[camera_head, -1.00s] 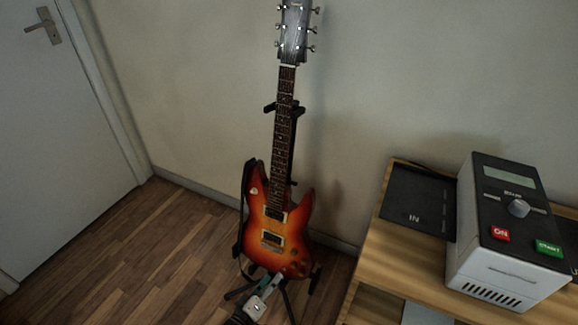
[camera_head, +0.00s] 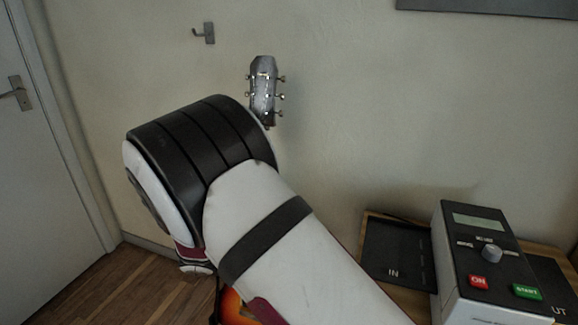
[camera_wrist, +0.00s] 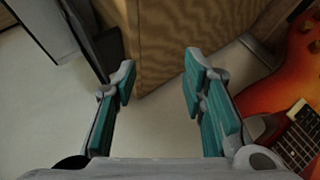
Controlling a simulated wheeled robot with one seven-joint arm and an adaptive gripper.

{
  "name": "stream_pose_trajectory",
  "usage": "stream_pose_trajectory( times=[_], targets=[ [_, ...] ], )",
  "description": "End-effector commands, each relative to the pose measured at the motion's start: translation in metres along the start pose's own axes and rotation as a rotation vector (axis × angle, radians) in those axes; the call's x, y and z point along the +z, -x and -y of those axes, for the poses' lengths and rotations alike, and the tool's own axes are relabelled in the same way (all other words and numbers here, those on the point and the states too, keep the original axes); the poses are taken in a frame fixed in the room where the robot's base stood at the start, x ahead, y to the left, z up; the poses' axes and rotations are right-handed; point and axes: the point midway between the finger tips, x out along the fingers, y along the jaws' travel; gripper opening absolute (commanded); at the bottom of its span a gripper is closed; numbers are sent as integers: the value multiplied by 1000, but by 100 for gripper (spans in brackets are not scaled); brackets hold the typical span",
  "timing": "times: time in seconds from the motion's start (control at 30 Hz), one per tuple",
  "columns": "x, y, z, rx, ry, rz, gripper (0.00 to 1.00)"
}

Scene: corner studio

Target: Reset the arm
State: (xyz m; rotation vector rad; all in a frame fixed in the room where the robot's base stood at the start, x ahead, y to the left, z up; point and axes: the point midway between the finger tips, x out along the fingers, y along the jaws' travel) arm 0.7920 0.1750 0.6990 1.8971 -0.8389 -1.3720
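My arm fills the middle of the head view, its white and black links bent in front of the guitar. My gripper (camera_wrist: 160,80) shows in the wrist view, with two teal-padded fingers apart and nothing between them. The gripper itself is not visible in the head view. Behind the arm, the guitar's headstock (camera_head: 263,90) sticks up against the wall, and a bit of its orange body (camera_head: 236,309) shows below. In the wrist view the guitar body (camera_wrist: 280,95) is at the right, beside the right finger and apart from it as far as I can tell.
A grey machine (camera_head: 490,270) with red ON and green START buttons stands on a wooden table at the right, beside a black IN pad (camera_head: 394,254). A door (camera_head: 40,170) is at the left. A wall hook (camera_head: 206,33) is above. In the wrist view a wooden panel (camera_wrist: 180,35) lies beyond the fingertips.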

Motion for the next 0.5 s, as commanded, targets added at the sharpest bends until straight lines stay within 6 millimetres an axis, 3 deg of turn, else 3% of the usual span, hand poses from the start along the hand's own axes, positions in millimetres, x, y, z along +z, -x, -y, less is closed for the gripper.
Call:
stream_pose_trajectory(
  times=[0.03,0.1,0.27,0.5],
  targets=[
    [-2,1,-25,-26,-12,48,39],
    [0,2,-54,-60,-11,108,39],
    [12,5,-119,-150,-10,230,39],
    [47,10,-206,-315,-11,360,39]
  ],
)
